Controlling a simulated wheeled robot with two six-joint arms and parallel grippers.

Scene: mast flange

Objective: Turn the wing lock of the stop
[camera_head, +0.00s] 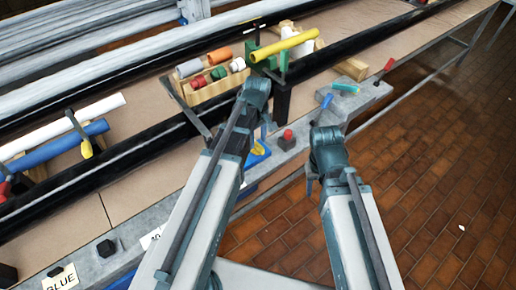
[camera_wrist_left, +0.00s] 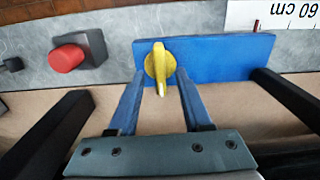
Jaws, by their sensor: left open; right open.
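The stop is a flat blue plate (camera_wrist_left: 225,57) on the grey edge strip of the bench. Its yellow wing lock (camera_wrist_left: 158,68) stands up from the plate near its left end in the left wrist view. In the head view the blue stop (camera_head: 258,157) is partly hidden behind my left arm. My left gripper (camera_wrist_left: 161,82) is open, with its two blue fingers on either side of the wing lock; I cannot tell whether they touch it. It also shows small in the head view (camera_head: 265,130). My right gripper (camera_head: 311,181) hangs to the right, away from the stop, over the floor.
A red button (camera_wrist_left: 67,58) on a dark block sits left of the stop in the wrist view. A white "60 cm" label (camera_wrist_left: 285,15) is at right. A long black rail (camera_head: 150,154) runs along the bench. A wooden rack (camera_head: 214,88) holds coloured cylinders.

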